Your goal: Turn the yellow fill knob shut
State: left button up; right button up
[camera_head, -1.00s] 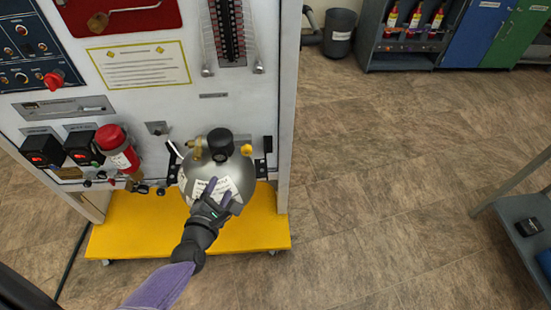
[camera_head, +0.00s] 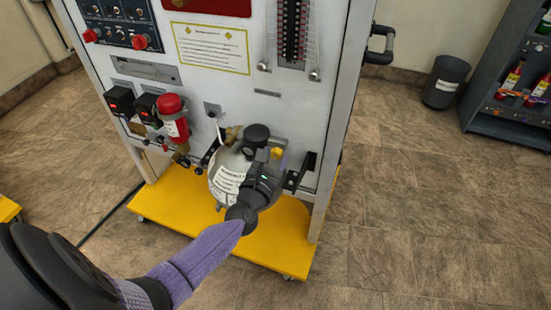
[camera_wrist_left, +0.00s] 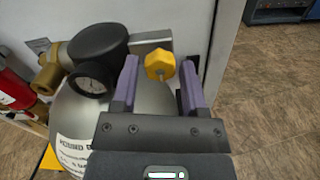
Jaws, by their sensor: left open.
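The yellow fill knob (camera_head: 277,153) sits on the right side of the top of the grey round tank (camera_head: 224,184). In the left wrist view the yellow knob (camera_wrist_left: 159,64) shows between the two purple fingers of my left gripper (camera_wrist_left: 158,80), with a gap on both sides. My left gripper (camera_head: 275,166) is open and comes over the tank from the front. In the head view its fingers are small and partly hidden by the hand. My right gripper is not in view.
A black cap (camera_wrist_left: 97,42), a gauge (camera_wrist_left: 93,79) and a brass fitting (camera_wrist_left: 47,78) stand left of the knob. A black bracket (camera_head: 299,174) is right of the tank. A red cylinder (camera_head: 171,117) hangs on the panel. The yellow base (camera_head: 290,245) is below.

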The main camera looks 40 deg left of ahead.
pick_arm(q)
jog(key=shift+w+a, duration=0.1)
jog(key=shift+w, duration=0.2)
grip_shut()
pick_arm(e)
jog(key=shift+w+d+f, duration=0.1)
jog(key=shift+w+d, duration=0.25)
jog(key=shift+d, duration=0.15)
